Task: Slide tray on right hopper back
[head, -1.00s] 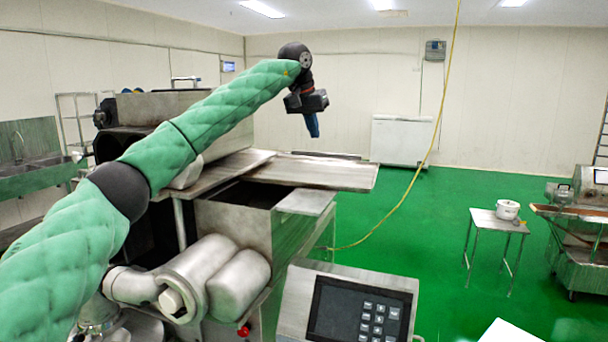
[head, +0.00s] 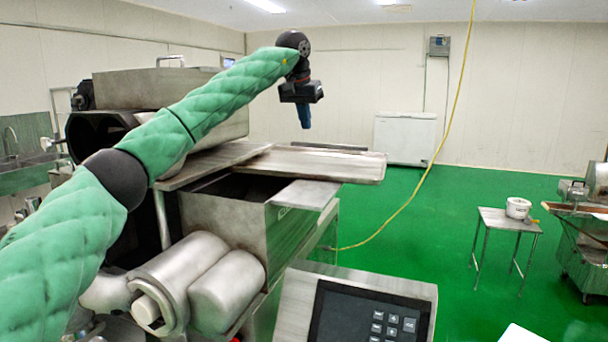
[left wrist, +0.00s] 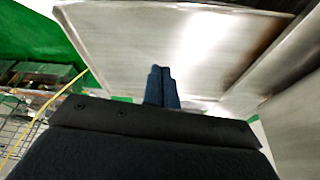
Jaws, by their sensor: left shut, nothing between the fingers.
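A flat metal tray (head: 310,164) lies across the top of the machine, over part of the right hopper (head: 230,218), whose dark opening shows in front of it. The tray's right end sticks out past the hopper. My left gripper (head: 305,122) hangs above the tray in the head view, its blue fingers pointing down, shut and empty. In the left wrist view its shut fingers (left wrist: 160,74) stand before a large pale metal surface (left wrist: 150,40), apparently the tray. I cannot tell whether they touch it. My right gripper is out of view.
A second metal plate (head: 213,164) lies left of the tray. A control panel (head: 360,318) stands in front. A yellow hose (head: 412,195) hangs to the right. A small table (head: 507,219) with a white pot (head: 518,208) stands on open green floor.

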